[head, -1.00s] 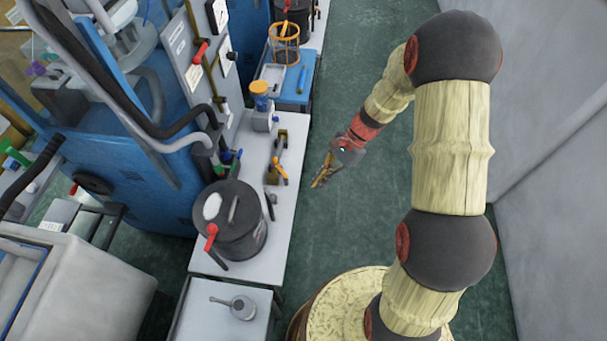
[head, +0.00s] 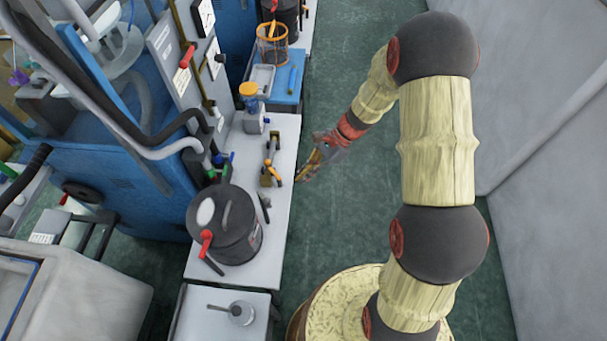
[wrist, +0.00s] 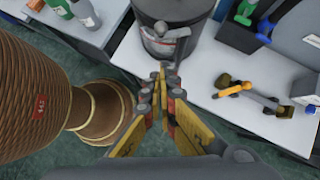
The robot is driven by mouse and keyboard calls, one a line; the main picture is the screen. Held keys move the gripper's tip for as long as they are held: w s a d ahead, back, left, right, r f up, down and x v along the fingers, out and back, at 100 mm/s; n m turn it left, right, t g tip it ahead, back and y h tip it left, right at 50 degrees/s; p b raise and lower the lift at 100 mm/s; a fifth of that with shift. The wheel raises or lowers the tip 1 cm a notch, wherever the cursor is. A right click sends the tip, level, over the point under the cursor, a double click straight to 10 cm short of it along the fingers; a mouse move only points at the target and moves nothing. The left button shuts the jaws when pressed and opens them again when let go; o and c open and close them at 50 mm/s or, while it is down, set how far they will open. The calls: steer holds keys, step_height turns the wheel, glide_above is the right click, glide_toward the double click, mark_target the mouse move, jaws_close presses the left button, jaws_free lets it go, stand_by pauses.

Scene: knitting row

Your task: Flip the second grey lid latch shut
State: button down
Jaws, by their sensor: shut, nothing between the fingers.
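A dark grey lidded can (head: 225,225) stands on the light grey bench, with a red-ended lever (head: 206,240) on its near-left side and a grey bar across its lid. In the wrist view the can (wrist: 172,12) is at the top, beyond my fingertips, with a grey latch-like part (wrist: 165,42) on its side. I cannot tell whether this is the second lid latch, or its position. My gripper (head: 303,174) is shut and empty, just off the bench's right edge. Its yellow fingers (wrist: 160,78) show close together in the wrist view, apart from the can.
An orange-and-black clamp-like tool (head: 271,174) lies on the bench (head: 283,215) near my gripper. A dark rod (head: 264,207) lies beside the can. A jar with an orange lid (head: 250,97) stands farther back.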

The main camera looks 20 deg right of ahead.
steer(key=s+a+f, duration=0.1)
steer(key=a+f, duration=0.4)
steer(key=a, duration=0.3)
steer(key=shift+s+f, duration=0.15)
steer(key=shift+f, duration=0.25)
steer(key=shift+s+a+m+t+b, duration=0.15)
steer(key=shift+s+m+t+b, duration=0.15)
steer(key=shift+m+b, duration=0.15)
